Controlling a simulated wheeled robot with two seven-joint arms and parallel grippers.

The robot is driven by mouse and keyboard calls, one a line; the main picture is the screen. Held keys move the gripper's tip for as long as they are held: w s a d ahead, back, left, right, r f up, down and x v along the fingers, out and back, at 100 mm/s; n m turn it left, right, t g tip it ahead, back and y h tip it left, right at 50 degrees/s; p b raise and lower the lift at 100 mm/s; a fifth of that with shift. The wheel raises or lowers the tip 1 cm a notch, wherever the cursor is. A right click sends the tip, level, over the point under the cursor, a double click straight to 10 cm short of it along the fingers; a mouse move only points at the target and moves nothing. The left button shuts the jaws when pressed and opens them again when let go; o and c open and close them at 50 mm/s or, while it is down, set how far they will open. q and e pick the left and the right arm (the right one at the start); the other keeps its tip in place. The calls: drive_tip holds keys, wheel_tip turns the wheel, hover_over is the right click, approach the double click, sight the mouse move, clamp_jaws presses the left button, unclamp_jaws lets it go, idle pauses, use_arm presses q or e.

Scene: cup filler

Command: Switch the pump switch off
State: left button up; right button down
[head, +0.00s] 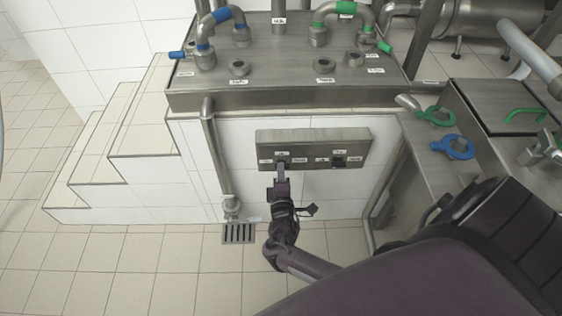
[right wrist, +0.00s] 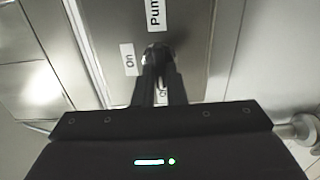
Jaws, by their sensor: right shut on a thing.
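The steel switch panel (head: 313,136) is on the white tiled wall below the steel counter. It carries two small switches with white labels around them. My right gripper (head: 282,168) reaches up to the left switch (head: 282,158) and covers much of it. In the right wrist view the gripper (right wrist: 159,64) is shut on the dark knob of the pump switch (right wrist: 153,50). A label starting "Pum" (right wrist: 154,12) is above it and an "On" label (right wrist: 129,59) is to its left. Another label below is mostly hidden by the fingers. My left gripper is not in view.
A second switch (head: 338,161) is on the right of the panel. A vertical steel pipe (head: 215,150) runs down to the left, above a floor drain (head: 238,233). Tiled steps (head: 130,145) stand at left. Green and blue handles (head: 453,146) are at right.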

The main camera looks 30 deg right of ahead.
drive_tip(key=c, duration=1.5)
unclamp_jaws()
